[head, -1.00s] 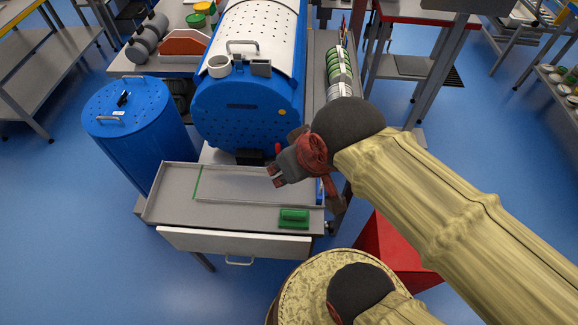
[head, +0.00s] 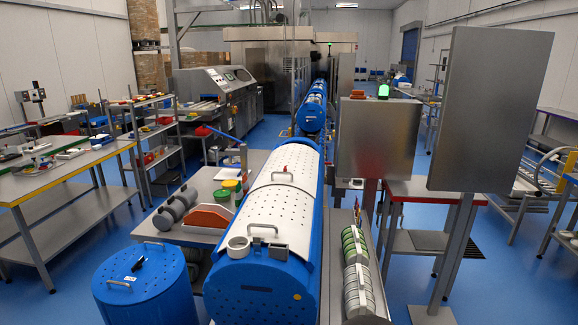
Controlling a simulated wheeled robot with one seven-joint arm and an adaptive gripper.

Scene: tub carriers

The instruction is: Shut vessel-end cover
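My gripper is not in the head view now, and none of my arm shows. No part is clearly marked as the vessel-end cover, and I cannot tell which one it is. A long blue vessel (head: 258,292) lies in the middle foreground, with a closed white perforated lid (head: 291,197) and handles on top. Its near end is cut by the lower edge. Far back, a large steel machine (head: 262,70) stands behind a blue carrier (head: 312,108) in line with the vessel. Whether the machine's end is open is too small to tell.
A blue perforated drum (head: 146,284) stands at front left. Grey rollers (head: 175,209) and an orange holder (head: 207,218) sit on the bench beside the vessel. A rack of discs (head: 360,272) and grey panels (head: 490,110) stand to the right.

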